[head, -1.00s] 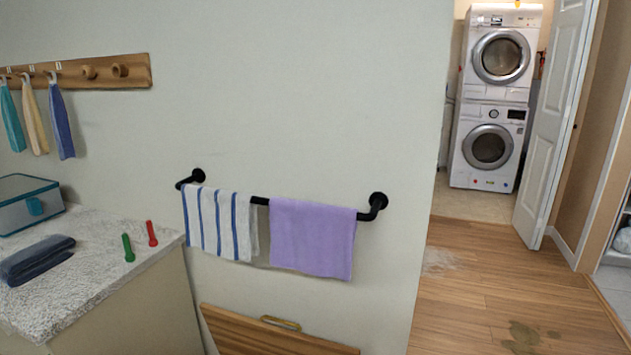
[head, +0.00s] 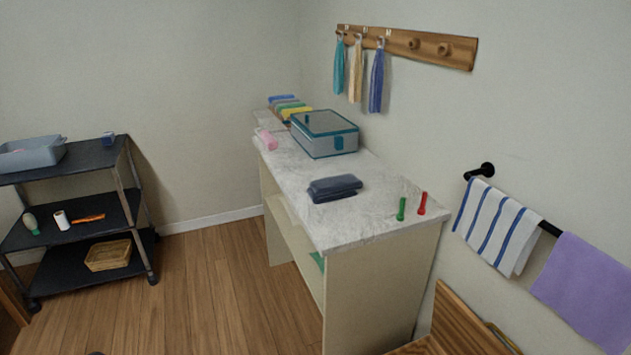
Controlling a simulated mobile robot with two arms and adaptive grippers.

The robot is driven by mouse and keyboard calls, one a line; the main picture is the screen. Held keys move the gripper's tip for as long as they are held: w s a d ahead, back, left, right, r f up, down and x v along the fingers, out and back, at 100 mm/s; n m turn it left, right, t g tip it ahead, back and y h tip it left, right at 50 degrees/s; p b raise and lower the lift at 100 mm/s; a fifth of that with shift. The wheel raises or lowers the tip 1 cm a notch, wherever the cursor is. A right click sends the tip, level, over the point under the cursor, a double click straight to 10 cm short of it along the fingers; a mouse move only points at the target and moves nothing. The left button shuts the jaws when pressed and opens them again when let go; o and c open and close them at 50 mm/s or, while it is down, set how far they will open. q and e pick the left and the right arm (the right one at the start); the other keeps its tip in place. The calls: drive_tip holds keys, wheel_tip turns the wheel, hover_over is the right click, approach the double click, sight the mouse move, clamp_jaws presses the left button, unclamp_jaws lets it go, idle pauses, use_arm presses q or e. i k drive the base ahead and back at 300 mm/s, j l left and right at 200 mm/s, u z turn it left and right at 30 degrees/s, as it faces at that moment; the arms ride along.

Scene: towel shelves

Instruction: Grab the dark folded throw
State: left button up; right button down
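The dark folded throw (head: 335,188) is navy-grey and lies flat on the pale speckled counter (head: 300,220), near its front left edge. It is clear on top, with nothing touching it that I can see. Neither of my grippers shows in the head view, so their state is hidden.
A grey and teal box (head: 325,145) stands behind the throw. Green (head: 401,208) and red (head: 422,203) pegs stand to its right. A black shelf cart (head: 75,215) is at the left. A wooden board (head: 455,325) leans below the towel rail. The wood floor (head: 190,280) between cart and counter is open.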

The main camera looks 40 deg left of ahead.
sight(329, 189)
drive_tip(key=j+u, duration=0.15)
drive_tip(key=u, duration=0.35)
drive_tip(key=j+u, duration=0.1)
drive_tip(key=u, duration=0.4)
drive_tip(key=i+j+z, duration=0.15)
drive_tip(key=z, duration=0.35)
drive_tip(key=i+j+z, duration=0.1)
drive_tip(key=j+z, duration=0.35)
drive_tip(key=l, duration=0.1)
